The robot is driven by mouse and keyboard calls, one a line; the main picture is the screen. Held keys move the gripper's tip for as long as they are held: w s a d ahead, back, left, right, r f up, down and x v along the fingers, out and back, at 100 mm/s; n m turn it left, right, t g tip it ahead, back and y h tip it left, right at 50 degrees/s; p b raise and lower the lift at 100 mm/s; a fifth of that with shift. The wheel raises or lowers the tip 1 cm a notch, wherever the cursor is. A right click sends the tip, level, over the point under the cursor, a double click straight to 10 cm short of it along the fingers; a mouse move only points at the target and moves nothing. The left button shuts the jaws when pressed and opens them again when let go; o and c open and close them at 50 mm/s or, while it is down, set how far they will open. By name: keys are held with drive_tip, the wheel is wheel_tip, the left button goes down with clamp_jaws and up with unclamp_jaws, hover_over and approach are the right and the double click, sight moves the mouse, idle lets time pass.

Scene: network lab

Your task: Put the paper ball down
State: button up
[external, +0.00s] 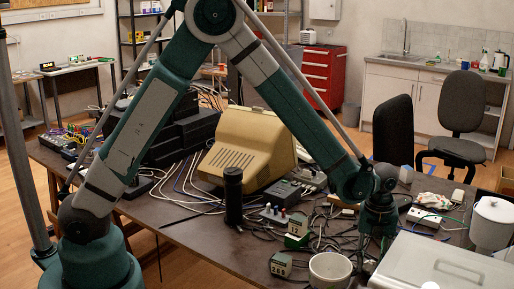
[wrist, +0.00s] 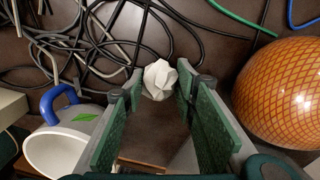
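The paper ball (wrist: 160,80) is white and crumpled. In the wrist view it fills the gap between the fingertips of my gripper (wrist: 160,88), with a green-padded finger on each side. The gripper appears shut on it. In the external view my gripper (external: 372,252) points down over the cluttered right part of the table (external: 185,233), and I cannot make out the ball there. The ball's height above the dark tabletop is hard to tell.
Black and grey cables (wrist: 100,40) tangle beyond the ball. A white mug with a blue handle (wrist: 60,150) is at left, an orange patterned ball (wrist: 283,95) at right. In the external view, a grey case (external: 445,262) is right of my gripper and a white pot (external: 331,270) left.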

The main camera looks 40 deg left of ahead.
sight(370, 261)
drive_tip(key=o, duration=0.6)
drive_tip(key=shift+f, duration=0.1)
wheel_tip(370, 261, up, 12)
drive_tip(key=shift+a+r+p, duration=0.1)
drive_tip(key=shift+r+p, duration=0.05)
drive_tip(key=shift+p, duration=0.9)
idle(0.3)
